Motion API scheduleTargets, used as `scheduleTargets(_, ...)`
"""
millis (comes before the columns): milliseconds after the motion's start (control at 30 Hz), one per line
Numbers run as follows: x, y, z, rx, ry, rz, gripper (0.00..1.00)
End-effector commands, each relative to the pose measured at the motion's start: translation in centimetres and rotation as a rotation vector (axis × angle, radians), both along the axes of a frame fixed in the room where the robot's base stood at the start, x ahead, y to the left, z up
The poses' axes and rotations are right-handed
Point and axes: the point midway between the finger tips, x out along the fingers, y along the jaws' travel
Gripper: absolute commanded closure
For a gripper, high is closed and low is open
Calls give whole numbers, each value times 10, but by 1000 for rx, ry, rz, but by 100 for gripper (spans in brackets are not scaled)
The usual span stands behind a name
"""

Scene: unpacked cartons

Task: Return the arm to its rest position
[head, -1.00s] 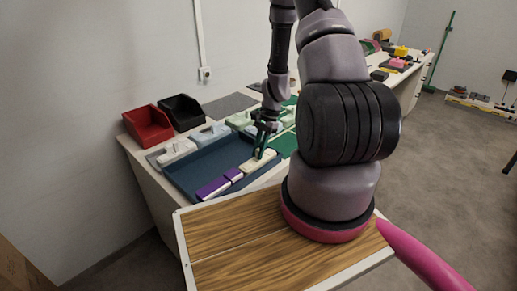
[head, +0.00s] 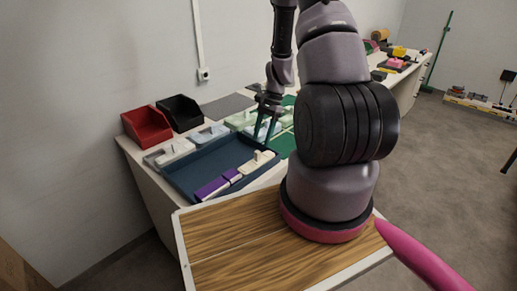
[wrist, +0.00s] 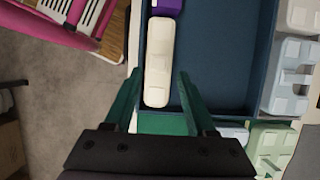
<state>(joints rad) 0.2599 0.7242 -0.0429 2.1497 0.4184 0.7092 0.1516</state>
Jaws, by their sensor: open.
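My gripper (head: 264,136) is open and empty, with its dark green fingers pointing down above the back right edge of the blue tray. In the wrist view my gripper (wrist: 158,82) has its fingers spread wide, and the cream block (wrist: 158,62) shows beyond and between them, not held. In the head view the cream block (head: 257,163) lies in the tray's right front part, apart from the fingers. My arm reaches down from the top of the head view.
The blue tray (head: 205,171) also holds purple blocks (head: 212,188). Red (head: 147,126) and black (head: 180,112) bins stand behind at left. Pale green and grey-white pieces (head: 208,134) line the tray's back edge. A green mat (head: 284,146) lies at right.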

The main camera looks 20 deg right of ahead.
Motion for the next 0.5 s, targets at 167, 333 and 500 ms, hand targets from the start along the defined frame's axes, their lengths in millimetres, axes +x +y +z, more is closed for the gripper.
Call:
scheduleTargets(167,5,-11,28,-2,-3,-1,44)
scheduleTargets(333,6,-15,39,0,0,-1,44)
scheduleTargets(500,6,-15,40,0,1,-1,44)
